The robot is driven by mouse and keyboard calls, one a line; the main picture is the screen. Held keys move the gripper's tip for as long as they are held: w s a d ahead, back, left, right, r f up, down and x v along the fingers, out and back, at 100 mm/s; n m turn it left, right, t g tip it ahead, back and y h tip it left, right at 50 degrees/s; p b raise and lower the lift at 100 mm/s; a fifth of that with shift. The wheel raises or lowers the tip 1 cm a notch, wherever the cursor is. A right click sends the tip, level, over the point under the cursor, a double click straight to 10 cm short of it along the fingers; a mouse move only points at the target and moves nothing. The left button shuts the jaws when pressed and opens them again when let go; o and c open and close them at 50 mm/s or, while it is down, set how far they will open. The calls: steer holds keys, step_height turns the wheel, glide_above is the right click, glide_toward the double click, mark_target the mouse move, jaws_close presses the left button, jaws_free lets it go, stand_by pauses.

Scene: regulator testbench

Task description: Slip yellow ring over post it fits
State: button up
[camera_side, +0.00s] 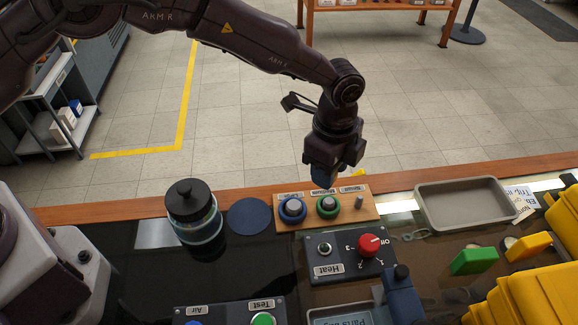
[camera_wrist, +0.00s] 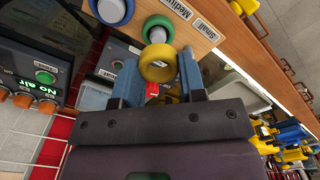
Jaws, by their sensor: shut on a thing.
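The yellow ring (camera_wrist: 144,70) is between the two blue fingers of my gripper (camera_wrist: 160,82) in the wrist view. My gripper is shut on it. In the side view my gripper (camera_side: 326,178) is above the back of a wooden post board (camera_side: 288,222), and only a bit of yellow (camera_side: 358,172) shows beside it. The board has a blue ring (camera_side: 292,210) around the Large post, a green ring (camera_side: 328,207) around the Medium post, and a bare thin Small post (camera_side: 359,202) at the right. In the wrist view I cannot make out the Small post.
A lidded jar (camera_side: 192,215) and a dark blue disc (camera_side: 249,216) are left of the board. A grey tray (camera_side: 463,204) is to its right. A Heat box with a red knob (camera_side: 369,245) stands in front. Green and yellow blocks lie at the right.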

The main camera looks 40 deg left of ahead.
mark_target(361, 198)
steer(key=w+d+m, duration=0.1)
steer(key=d, duration=0.1)
steer(key=w+d+m, duration=0.2)
steer(key=d+m, duration=0.1)
steer(key=shift+w+d+f, duration=0.25)
steer(key=shift+d+f, duration=0.1)
steer(key=shift+f, duration=3.15)
steer(key=shift+f, duration=0.55)
steer(key=o, duration=1.4)
steer(key=shift+c, duration=0.2)
steer(key=shift+a, duration=0.1)
steer(key=shift+w+a+r, duration=0.1)
steer(key=shift+w+r, duration=0.1)
steer(key=shift+r, duration=1.4)
steer(key=shift+s+d+r, duration=0.1)
steer(key=shift+r, duration=1.15)
steer(key=shift+s+d+r, duration=0.1)
steer(key=shift+r, duration=1.1)
